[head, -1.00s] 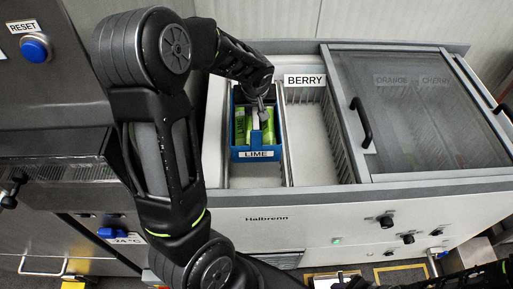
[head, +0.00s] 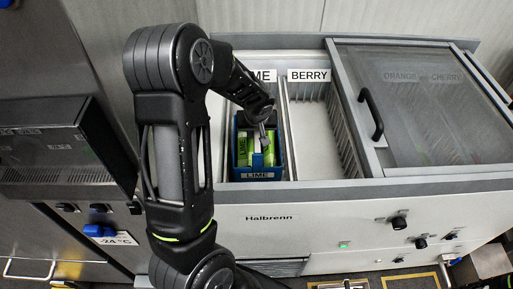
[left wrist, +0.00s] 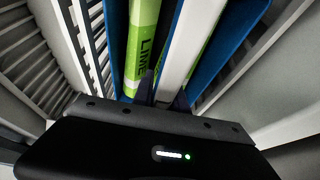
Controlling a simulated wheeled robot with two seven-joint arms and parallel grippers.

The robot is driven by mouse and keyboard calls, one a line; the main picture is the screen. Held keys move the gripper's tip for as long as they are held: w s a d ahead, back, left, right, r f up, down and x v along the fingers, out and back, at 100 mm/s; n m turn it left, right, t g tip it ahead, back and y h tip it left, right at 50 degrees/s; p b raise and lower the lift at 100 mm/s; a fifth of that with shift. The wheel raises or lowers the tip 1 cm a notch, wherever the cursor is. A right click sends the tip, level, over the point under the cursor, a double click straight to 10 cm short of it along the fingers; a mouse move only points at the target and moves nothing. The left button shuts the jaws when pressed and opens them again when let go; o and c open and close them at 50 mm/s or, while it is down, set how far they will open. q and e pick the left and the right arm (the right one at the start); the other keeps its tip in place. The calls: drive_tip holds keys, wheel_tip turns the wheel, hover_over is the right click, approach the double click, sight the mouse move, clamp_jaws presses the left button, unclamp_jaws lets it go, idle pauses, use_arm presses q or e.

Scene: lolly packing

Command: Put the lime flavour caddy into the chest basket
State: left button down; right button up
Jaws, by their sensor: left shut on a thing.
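The lime flavour caddy (head: 257,174) is a blue open box with a LIME label on its front and green lime packs (head: 245,150) inside. It sits inside the LIME basket (head: 270,73) of the chest, at the left of the open section. My left gripper (head: 263,127) reaches in from above and is shut on the caddy's pale central handle. In the left wrist view, the handle (left wrist: 185,45) runs between the fingers, with green packs (left wrist: 143,45) and blue caddy walls (left wrist: 231,35) beside it. My right gripper is not in view.
The BERRY basket (head: 318,140) to the right is empty where visible. A sliding glass lid (head: 425,110) with a black handle covers the ORANGE and CHERRY part. A steel machine (head: 60,160) stands at the left.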

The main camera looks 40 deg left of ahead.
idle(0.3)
use_arm(q)
drive_tip(key=shift+f+b, duration=1.35)
drive_tip(key=shift+f, duration=0.95)
drive_tip(key=shift+f, duration=0.15)
drive_tip(key=c, duration=1.3)
unclamp_jaws()
